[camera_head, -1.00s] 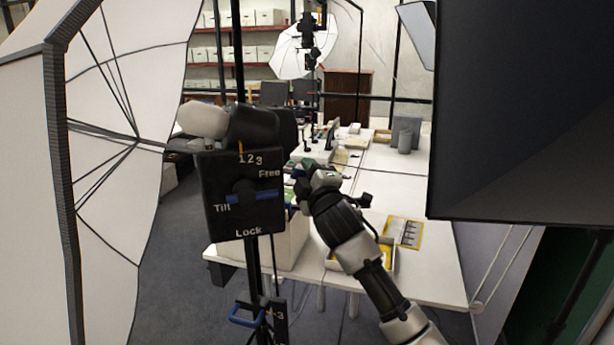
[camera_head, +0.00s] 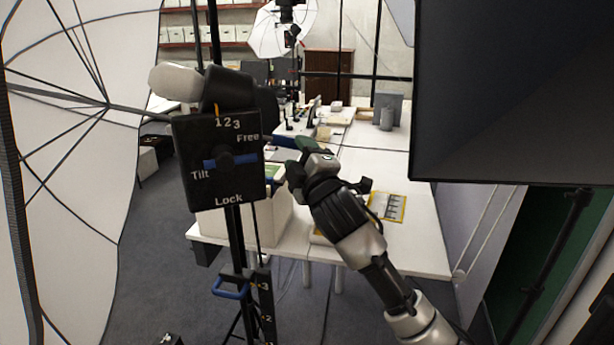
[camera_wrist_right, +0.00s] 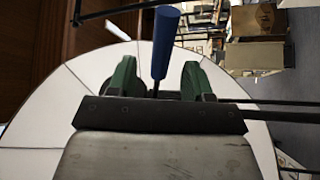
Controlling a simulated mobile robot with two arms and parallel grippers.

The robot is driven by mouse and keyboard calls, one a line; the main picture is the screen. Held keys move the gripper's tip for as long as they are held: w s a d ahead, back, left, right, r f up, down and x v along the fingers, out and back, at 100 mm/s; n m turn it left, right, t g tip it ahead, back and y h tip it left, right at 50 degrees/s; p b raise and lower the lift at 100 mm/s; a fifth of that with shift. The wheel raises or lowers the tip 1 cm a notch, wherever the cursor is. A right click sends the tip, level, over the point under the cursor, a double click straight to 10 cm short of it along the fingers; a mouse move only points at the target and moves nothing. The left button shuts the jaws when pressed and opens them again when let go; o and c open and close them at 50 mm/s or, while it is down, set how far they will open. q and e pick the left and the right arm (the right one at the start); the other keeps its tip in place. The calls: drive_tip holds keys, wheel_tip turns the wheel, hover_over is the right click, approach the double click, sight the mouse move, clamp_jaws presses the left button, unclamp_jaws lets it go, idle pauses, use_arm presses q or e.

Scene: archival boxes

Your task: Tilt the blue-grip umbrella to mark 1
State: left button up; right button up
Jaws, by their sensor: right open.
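The white umbrella (camera_head: 62,190) with dark ribs fills the left of the head view; a pale surface with dark lines also shows in the wrist view. A thin orange pointer (camera_head: 216,110) stands close to mark 1. A blue bar (camera_head: 232,160) lies nearly level across the knob. My right gripper (camera_head: 298,158) is open, just right of the panel. In the wrist view, a blue grip (camera_wrist_right: 164,45) shows between its green fingers (camera_wrist_right: 158,80); contact cannot be told.
A lower blue handle (camera_head: 231,290) sits on the black stand. A long white table (camera_head: 425,235) with boxes and tools stands behind my arm. A large black panel (camera_head: 510,95) blocks the upper right. Grey floor (camera_head: 150,270) is clear between umbrella and stand.

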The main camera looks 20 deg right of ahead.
drive_tip(key=b+v, duration=0.1)
drive_tip(key=v, duration=0.3)
drive_tip(key=shift+s, duration=0.1)
drive_tip(key=w+d+f+m+g+h+b, duration=0.1)
drive_tip(key=d+f+m+g+b, duration=0.2)
drive_tip(key=f, duration=1.9)
drive_tip(key=f+m+g+b, duration=0.15)
drive_tip(key=f+g, duration=0.35)
drive_tip(key=f, duration=1.6)
drive_tip(key=s+f+m+g+b, duration=0.15)
drive_tip(key=s+f, duration=0.25)
drive_tip(key=f, duration=0.5)
drive_tip(key=s+f+m+g, duration=0.15)
drive_tip(key=s+f, duration=0.25)
drive_tip(key=f, duration=0.4)
drive_tip(key=s+f+m+g+b, duration=0.2)
drive_tip(key=s+f+g, duration=0.2)
drive_tip(key=s+f, duration=1.45)
drive_tip(key=s+f+m+g+b, duration=0.1)
drive_tip(key=s+f, duration=0.4)
drive_tip(key=s, duration=0.8)
drive_tip(key=s+f+m+g, duration=0.2)
drive_tip(key=s+f, duration=0.3)
drive_tip(key=s, duration=0.8)
drive_tip(key=shift+s+a+g+b, duration=0.2)
drive_tip(key=shift+a+g+b, duration=0.2)
drive_tip(key=shift+g, duration=0.4)
